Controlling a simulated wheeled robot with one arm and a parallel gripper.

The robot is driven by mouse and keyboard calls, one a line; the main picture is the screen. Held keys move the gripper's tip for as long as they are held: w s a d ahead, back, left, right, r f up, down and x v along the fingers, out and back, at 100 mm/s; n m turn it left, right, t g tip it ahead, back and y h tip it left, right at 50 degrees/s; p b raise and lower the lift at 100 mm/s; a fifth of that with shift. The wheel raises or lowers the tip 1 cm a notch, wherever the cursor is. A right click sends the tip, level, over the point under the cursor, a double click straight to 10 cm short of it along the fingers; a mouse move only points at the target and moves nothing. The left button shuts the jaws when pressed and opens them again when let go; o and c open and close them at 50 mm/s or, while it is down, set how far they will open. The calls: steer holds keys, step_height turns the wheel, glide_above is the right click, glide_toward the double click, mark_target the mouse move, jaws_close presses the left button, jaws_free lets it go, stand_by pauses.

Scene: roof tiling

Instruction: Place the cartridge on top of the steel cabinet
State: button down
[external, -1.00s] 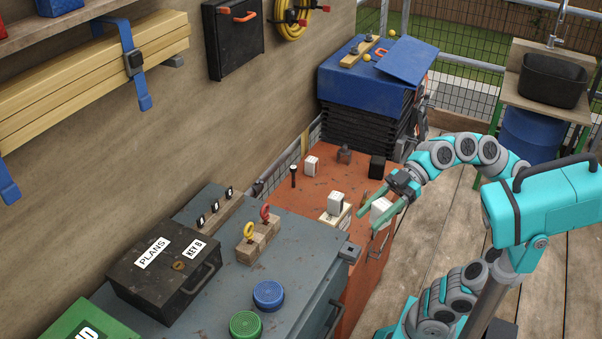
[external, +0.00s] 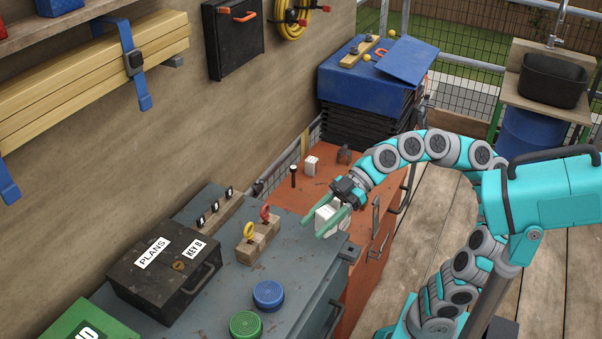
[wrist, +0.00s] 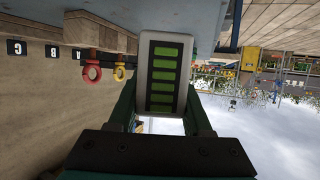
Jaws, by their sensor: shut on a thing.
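The cartridge (wrist: 150,75), a pale block with a dark panel of green bars, is between my gripper's fingers (wrist: 160,105) in the wrist view. In the external view my gripper (external: 318,228) is shut on the white cartridge (external: 326,214) near the right end of the steel cabinet's top. The steel cabinet (external: 222,318) is blue-grey with a worn top. I cannot tell whether the cartridge touches the cabinet. My gripper partly hides the cartridge and the area behind it.
On the cabinet stand a black PLANS box (external: 165,265), a wooden block with yellow and red rings (external: 258,240), a blue button (external: 268,294) and a green button (external: 246,324). An orange cabinet (external: 362,262) adjoins behind. The cabinet's front right top is bare.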

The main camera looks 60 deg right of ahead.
mark_target(317, 226)
steer(key=shift+w+a, duration=0.4)
steer(key=shift+w, duration=0.25)
steer(key=shift+w+f, duration=0.1)
steer(key=shift+f, duration=1.75)
steer(key=shift+f, duration=0.2)
steer(key=shift+c, duration=1.7)
jaws_free()
steer(key=shift+r, duration=0.1)
steer(key=shift+r, duration=0.25)
steer(key=b+v, duration=0.1)
steer(key=v, duration=1.1)
steer(key=shift+f, duration=0.15)
